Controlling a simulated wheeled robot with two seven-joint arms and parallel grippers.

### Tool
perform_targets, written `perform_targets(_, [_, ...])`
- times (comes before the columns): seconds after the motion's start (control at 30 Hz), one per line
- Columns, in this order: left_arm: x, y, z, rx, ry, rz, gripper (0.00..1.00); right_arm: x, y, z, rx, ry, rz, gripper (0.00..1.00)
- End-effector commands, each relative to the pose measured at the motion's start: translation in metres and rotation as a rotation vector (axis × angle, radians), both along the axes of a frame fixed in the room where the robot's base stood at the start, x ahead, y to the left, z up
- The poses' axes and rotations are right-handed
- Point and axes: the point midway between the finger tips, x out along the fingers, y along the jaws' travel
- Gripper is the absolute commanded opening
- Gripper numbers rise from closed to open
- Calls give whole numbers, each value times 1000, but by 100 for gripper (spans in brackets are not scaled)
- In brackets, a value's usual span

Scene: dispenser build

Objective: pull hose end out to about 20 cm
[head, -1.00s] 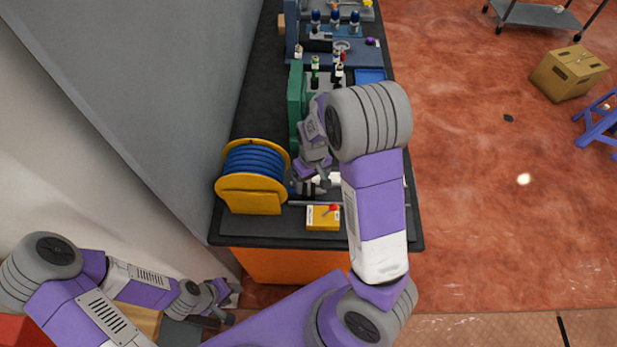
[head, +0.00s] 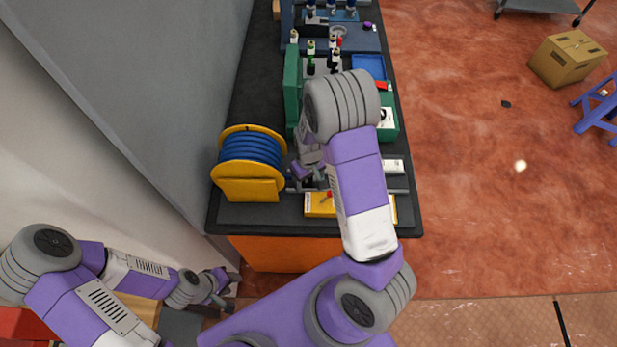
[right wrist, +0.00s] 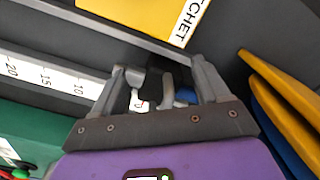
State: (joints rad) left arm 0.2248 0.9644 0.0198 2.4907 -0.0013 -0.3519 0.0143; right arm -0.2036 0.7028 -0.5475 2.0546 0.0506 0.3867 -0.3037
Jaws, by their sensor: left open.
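The blue hose (head: 250,152) is wound on a yellow reel (head: 250,188) at the bench's near left. My right gripper (head: 308,175) is just right of the reel, low over the bench and partly hidden by my arm. In the right wrist view its two fingers (right wrist: 162,85) stand apart, with a small grey piece and a bit of blue between them; I cannot tell if they touch it. A white scale strip (right wrist: 45,78) marked 10, 15 and 20 runs away from the reel side. My left gripper (head: 222,292) is open and empty, low at the left, away from the bench.
A yellow ratchet box (head: 320,204) lies at the bench's near edge, close to the right gripper. A green stand (head: 292,95) with bottles and a blue tray (head: 368,66) are further back. The grey wall (head: 150,80) borders the bench on the left.

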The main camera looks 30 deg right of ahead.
Motion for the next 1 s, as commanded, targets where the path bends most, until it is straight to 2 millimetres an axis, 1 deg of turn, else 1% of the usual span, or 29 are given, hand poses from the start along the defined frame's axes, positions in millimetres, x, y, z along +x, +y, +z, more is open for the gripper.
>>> perform_targets(0.03, [0,0,0,0,0,0,43,0,0,0,0,0,0,67])
perform_targets(0.3, [0,0,0,0,0,0,43,0,0,0,0,0,0,25])
perform_targets(0.33, [0,0,0,0,0,0,43,0,0,0,0,0,0,21])
perform_targets(0.37, [0,0,0,0,0,0,43,0,0,0,0,0,0,19])
perform_targets(0.53, [0,0,-1,0,0,0,43,-3,-6,0,0,0,-3,19])
perform_targets(1.0, [0,0,-6,0,0,0,43,-23,-39,0,-1,-1,-4,19])
